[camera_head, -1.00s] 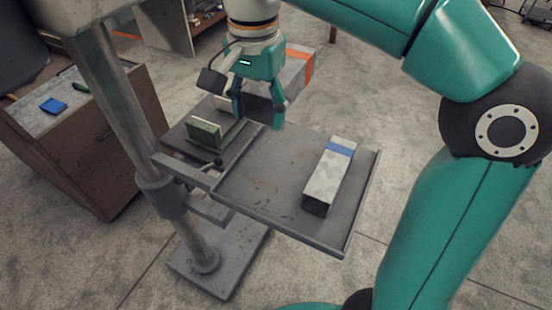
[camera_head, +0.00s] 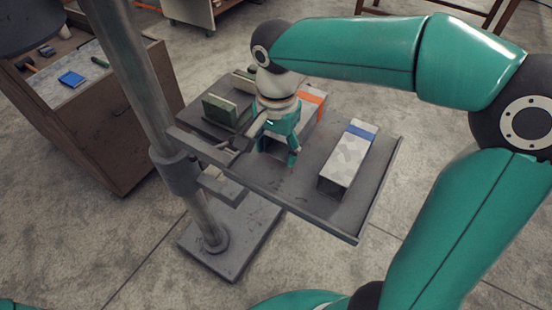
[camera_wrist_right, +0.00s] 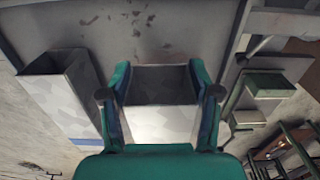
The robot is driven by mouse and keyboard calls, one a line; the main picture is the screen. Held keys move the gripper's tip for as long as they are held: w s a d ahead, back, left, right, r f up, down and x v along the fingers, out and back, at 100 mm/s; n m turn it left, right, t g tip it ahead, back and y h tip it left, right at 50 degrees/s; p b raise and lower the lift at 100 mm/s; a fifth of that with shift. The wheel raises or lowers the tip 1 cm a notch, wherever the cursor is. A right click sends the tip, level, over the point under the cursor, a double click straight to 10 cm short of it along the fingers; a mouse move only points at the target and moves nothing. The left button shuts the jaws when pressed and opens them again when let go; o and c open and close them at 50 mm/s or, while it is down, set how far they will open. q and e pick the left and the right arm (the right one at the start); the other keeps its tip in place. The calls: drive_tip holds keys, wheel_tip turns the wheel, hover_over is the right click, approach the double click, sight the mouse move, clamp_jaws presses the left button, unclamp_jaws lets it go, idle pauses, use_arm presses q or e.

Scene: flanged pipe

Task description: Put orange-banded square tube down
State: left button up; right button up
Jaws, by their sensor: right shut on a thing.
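The orange-banded square tube (camera_head: 313,97) is grey, with its orange band at the far end. My right gripper (camera_head: 277,154) is shut on it, with a finger on each side. In the right wrist view, the tube (camera_wrist_right: 162,122) sits between the fingers of my right gripper (camera_wrist_right: 160,92), its dark open end towards the tray. The tube is over the grey tray (camera_head: 312,206), at or very near its surface; I cannot tell if it touches. The gripper hides part of the tube. My left gripper is out of view.
A blue-banded square tube (camera_head: 347,160) lies on the tray to the right, with a narrow gap. A green angled piece (camera_head: 219,108) is at the tray's left. A metal post (camera_head: 147,100) stands left of the tray. A cabinet (camera_head: 85,120) is farther left.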

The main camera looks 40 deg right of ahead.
sight(277, 158)
wheel_tip(277, 158, down, 4)
drive_tip(key=shift+r, duration=0.2)
drive_tip(key=o, duration=1.6)
drive_tip(key=shift+o, duration=0.2)
wheel_tip(277, 158, up, 12)
drive_tip(key=shift+r+p, duration=0.1)
drive_tip(key=shift+p, duration=0.4)
